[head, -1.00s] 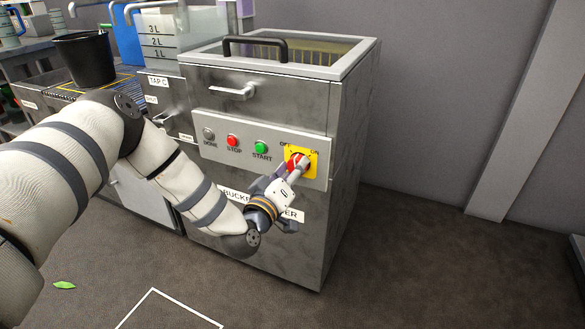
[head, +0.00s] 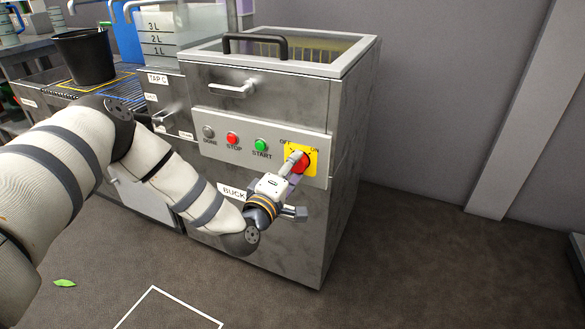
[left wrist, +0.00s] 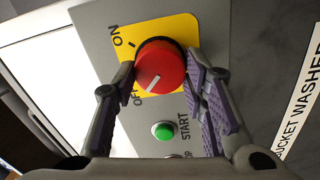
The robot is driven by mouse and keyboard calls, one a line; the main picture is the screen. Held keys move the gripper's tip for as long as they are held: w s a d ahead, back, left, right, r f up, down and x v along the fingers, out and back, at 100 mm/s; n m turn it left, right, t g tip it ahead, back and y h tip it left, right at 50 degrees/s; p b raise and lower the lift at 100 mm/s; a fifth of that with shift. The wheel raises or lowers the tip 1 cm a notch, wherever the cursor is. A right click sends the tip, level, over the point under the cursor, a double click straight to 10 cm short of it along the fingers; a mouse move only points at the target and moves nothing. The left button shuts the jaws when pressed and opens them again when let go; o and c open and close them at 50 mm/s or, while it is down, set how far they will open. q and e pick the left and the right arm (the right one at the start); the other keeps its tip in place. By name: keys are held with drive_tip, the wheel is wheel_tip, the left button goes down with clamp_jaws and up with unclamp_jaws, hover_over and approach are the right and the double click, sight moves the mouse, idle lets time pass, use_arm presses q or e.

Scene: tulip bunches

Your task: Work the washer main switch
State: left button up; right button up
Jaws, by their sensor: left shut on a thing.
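The washer main switch is a round red knob (head: 306,158) on a yellow plate (head: 314,172) at the right end of the washer's control panel. OFF and ON labels sit by it. My left gripper (head: 299,163) reaches it from below and in front, shut on the knob. In the left wrist view the red knob (left wrist: 160,66) lies between the two fingertips of my left gripper (left wrist: 162,70). The knob's white mark shows near its lower edge, on the side of the OFF label. My right gripper is not in view.
The panel also carries a green START button (head: 260,145), a red STOP button (head: 232,138) and a grey DONE button (head: 208,132), left of the knob. The metal washer (head: 300,235) has a drawer handle (head: 233,90). A black bucket (head: 84,57) stands on the left counter.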

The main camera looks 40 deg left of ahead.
use_arm(q)
drive_tip(key=shift+d, duration=0.1)
idle(0.4)
drive_tip(key=o, duration=1.2)
drive_tip(key=shift+c, duration=0.2)
drive_tip(key=shift+s, duration=0.1)
drive_tip(key=v, duration=1.1)
drive_tip(key=shift+s, duration=0.4)
